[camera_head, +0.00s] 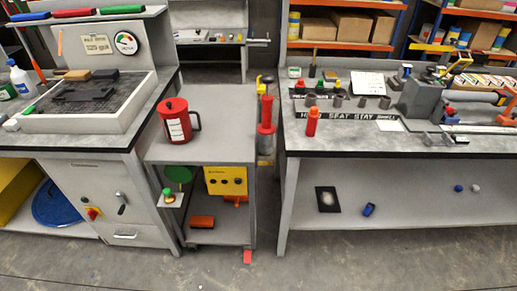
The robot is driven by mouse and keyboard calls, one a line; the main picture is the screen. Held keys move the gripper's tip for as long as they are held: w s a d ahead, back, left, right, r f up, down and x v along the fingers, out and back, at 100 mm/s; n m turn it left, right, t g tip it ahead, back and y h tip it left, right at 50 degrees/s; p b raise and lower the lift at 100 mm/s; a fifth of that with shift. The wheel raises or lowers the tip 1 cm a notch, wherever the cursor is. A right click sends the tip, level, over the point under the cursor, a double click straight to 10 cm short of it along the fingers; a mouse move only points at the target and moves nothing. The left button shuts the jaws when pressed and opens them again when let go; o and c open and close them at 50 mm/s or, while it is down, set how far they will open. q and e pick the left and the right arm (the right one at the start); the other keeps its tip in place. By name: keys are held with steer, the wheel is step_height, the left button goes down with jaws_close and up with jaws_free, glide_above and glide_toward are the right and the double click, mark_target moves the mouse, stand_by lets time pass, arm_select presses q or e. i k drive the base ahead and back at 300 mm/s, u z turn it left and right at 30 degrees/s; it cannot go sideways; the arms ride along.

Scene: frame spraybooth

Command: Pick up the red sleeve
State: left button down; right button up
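An upright orange-red cylinder (312,124) with a narrower top stands near the front left of the right workbench; it may be the red sleeve. A taller red cylindrical piece (266,112) stands upright in the gap between the cart and the right bench, with a grey part below it. I cannot tell for sure which of these is the sleeve. Neither of my grippers shows in this view, and nothing is seen holding either piece.
A red canister (176,122) with a handle stands on the grey cart (222,103). Several grey cylinders (338,101) line up behind a black lettered strip (345,116) on the right bench. A grey vise-like block (420,98) stands farther right. The bench's front strip is mostly clear.

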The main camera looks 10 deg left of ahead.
mark_target(312, 122)
steer(key=u, duration=3.6)
steer(key=i, duration=0.1)
steer(key=z, duration=2.45)
steer(key=i, duration=0.9)
steer(key=z, duration=0.35)
